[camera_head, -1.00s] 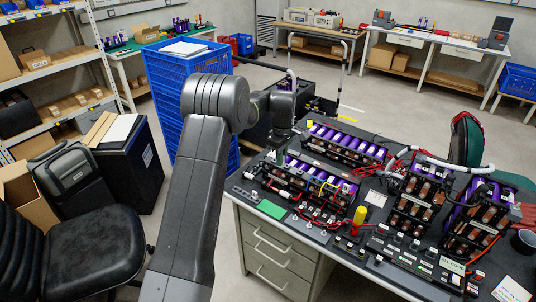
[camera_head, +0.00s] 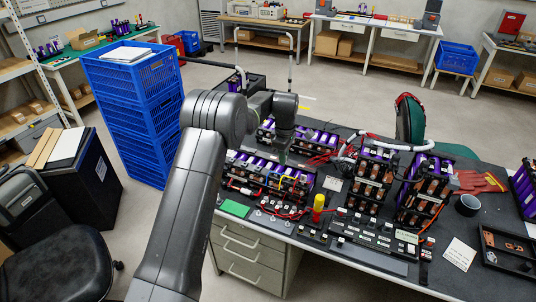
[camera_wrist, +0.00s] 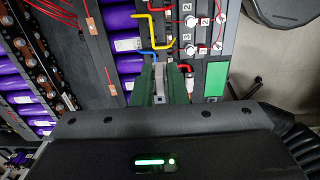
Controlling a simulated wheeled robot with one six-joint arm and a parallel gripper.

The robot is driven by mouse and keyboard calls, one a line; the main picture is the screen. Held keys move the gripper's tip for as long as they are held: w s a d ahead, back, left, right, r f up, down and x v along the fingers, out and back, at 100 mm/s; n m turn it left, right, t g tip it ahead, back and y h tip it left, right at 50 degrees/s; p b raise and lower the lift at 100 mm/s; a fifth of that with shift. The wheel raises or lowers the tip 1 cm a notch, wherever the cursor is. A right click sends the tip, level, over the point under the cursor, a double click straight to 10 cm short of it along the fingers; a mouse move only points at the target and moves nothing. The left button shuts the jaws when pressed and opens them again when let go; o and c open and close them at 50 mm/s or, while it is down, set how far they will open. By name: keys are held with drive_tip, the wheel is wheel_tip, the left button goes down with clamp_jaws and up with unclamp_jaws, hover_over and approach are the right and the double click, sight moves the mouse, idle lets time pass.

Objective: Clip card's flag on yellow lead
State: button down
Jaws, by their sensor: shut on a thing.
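The yellow lead (camera_wrist: 160,32) is a bent wire on the dark board beside the purple cells in the wrist view, just beyond my fingertips. It shows only as a small bit of yellow in the head view (camera_head: 278,182). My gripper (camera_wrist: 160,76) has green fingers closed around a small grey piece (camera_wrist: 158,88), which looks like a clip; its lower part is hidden. The fingers are apart from the yellow lead in the picture; their height above it is unclear. The green card (camera_wrist: 215,80) lies right of the fingers; it also shows at the bench's front left (camera_head: 235,209).
A blue lead (camera_wrist: 155,49) and a red lead (camera_wrist: 184,67) run close to my fingers. Purple cell modules (camera_head: 268,174) and upright copper-and-black racks (camera_head: 370,182) crowd the bench. Open floor lies left of the drawers (camera_head: 240,255).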

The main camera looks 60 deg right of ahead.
sight(289, 177)
drive_tip(key=shift+s+d, duration=0.7)
drive_tip(key=shift+s, duration=0.35)
drive_tip(key=shift+f+b, duration=1.25)
drive_tip(key=shift+f, duration=1.35)
drive_tip(key=shift+f, duration=0.15)
drive_tip(key=shift+f+b, duration=0.4)
drive_tip(key=shift+b, duration=0.1)
drive_tip(key=shift+f+b, duration=0.35)
drive_tip(key=shift+f, duration=0.25)
